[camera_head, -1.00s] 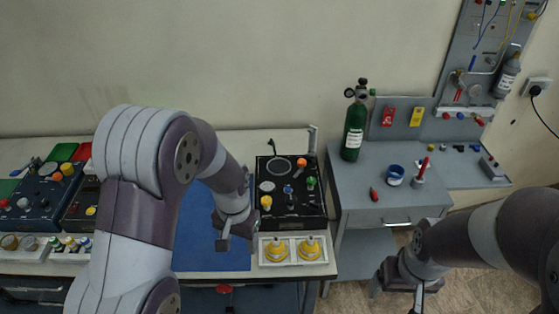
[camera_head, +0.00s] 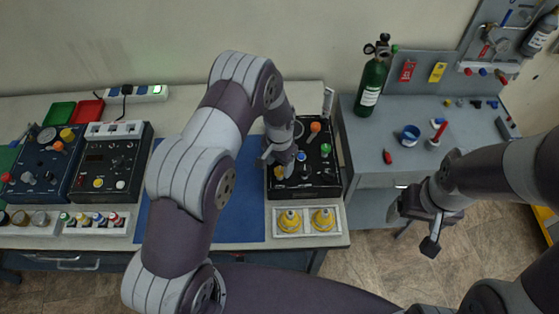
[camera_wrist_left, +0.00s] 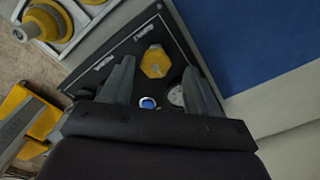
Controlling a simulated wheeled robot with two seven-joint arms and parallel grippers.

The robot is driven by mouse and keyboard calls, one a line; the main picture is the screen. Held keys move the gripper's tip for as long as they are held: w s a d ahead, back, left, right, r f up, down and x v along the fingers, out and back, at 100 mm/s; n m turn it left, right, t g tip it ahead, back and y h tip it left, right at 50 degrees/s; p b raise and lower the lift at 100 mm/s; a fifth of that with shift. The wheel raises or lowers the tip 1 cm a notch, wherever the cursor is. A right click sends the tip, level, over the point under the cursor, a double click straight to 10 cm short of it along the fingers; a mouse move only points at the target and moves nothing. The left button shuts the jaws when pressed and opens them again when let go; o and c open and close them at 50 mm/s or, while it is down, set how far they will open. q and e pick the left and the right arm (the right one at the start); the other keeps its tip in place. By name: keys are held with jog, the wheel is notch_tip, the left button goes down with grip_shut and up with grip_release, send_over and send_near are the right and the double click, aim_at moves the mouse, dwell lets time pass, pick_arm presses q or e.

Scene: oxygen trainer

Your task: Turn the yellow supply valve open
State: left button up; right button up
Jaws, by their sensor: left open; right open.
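The yellow supply valve is a yellow faceted knob (camera_wrist_left: 155,62) on the black panel (camera_head: 322,190), which stands on the bench right of the blue mat. In the head view the knob (camera_head: 279,173) shows at the panel's left side, partly hidden by my left gripper (camera_head: 277,161). In the left wrist view my left gripper (camera_wrist_left: 159,67) is open, with one finger on each side of the knob. A gap shows on both sides, and I cannot see contact. My right gripper (camera_head: 413,228) is open and empty, out past the bench's right end.
The panel also carries an orange knob (camera_head: 315,127), a green knob (camera_head: 325,149) and a blue button (camera_wrist_left: 147,103). A white tray with two yellow fittings (camera_head: 290,220) sits in front. The blue mat (camera_head: 240,215) is clear. A green cylinder (camera_head: 371,84) stands on the grey side table.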

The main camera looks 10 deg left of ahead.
pick_arm(q)
jog(key=shift+s+f, duration=0.1)
jog(key=shift+f, duration=0.25)
jog(key=shift+s+d, duration=0.25)
jog(key=shift+s, duration=0.2)
jog(key=shift+f, duration=0.1)
jog(key=shift+w+a, duration=0.1)
jog(key=shift+w, duration=0.1)
jog(key=c, duration=0.5)
jog(key=shift+w+f, duration=0.1)
jog(key=c, duration=0.5)
pick_arm(e)
jog(key=shift+s+d+r, duration=0.25)
jog(key=shift+s+r, duration=0.05)
jog(key=shift+s, duration=0.05)
